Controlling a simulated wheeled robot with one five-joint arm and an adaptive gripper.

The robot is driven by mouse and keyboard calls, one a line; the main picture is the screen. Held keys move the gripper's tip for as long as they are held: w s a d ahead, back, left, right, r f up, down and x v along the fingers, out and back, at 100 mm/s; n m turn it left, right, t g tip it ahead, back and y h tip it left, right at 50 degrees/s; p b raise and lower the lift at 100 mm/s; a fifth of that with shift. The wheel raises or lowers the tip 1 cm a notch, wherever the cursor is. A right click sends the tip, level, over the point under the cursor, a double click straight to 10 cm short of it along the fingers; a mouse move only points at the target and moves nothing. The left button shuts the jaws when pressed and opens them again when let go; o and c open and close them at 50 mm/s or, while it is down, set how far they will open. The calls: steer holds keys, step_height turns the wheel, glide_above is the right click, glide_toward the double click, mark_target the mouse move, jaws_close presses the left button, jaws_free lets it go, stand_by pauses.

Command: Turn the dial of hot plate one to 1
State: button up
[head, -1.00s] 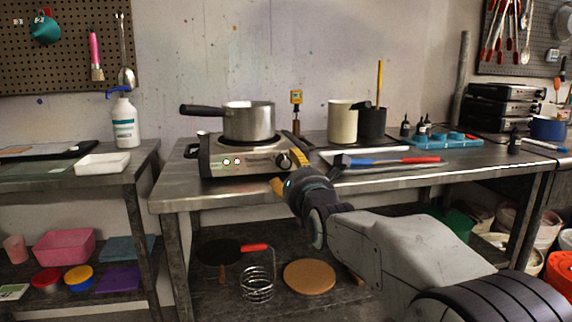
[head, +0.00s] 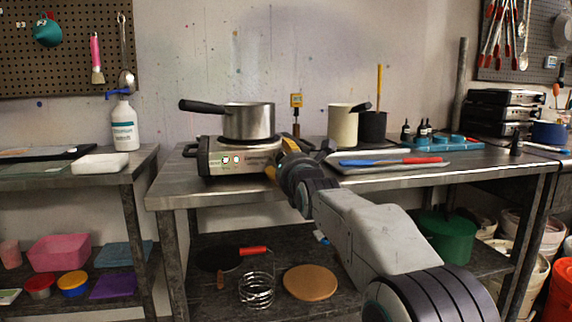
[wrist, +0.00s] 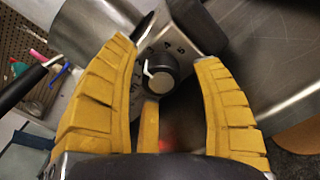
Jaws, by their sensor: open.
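The hot plate (head: 222,158) stands on the metal table with a steel pot (head: 248,121) on top. Marks surround the dial, but I cannot read which one the pointer meets. My gripper (wrist: 172,90) is open and empty, apart from the dial. In the head view my gripper (head: 280,160) is at the right end of the hot plate's front and hides the dial.
A cream container (head: 343,127) and a dark one (head: 372,127) stand behind and right. Blue and red-handled tools (head: 390,161) lie on a tray right of my gripper. The table's front edge (head: 420,169) runs below.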

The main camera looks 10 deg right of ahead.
steer(key=shift+w, duration=0.2)
steer(key=shift+c, duration=0.3)
steer(key=c, duration=1.1)
steer(key=shift+r+n, duration=0.2)
steer(key=shift+n, duration=2.1)
steer(key=shift+c, duration=0.2)
steer(key=o, duration=1.2)
steer(key=shift+f, duration=0.15)
